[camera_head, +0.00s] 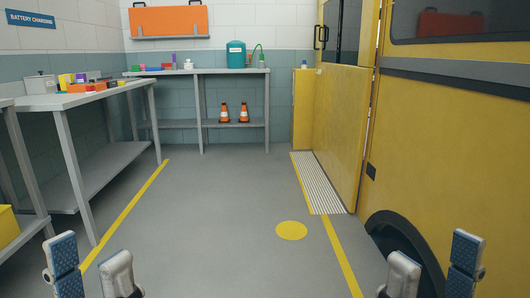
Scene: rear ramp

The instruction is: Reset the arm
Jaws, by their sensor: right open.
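My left gripper (92,272) shows at the bottom left of the head view. Its two fingers, one with a blue textured pad, stand apart with nothing between them. My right gripper (434,268) shows at the bottom right, in front of the yellow vehicle's wheel in the picture. Its fingers also stand apart and empty. Both grippers point upward in the picture, and neither appears to hold anything. The arms behind them are out of view below the frame.
A grey workbench (75,98) with boxes runs along the left. A back table (197,71) carries a teal container (236,54), with orange cones (224,112) on its shelf. A yellow vehicle (450,130) with a ramp (318,182) stands right. The middle floor is clear.

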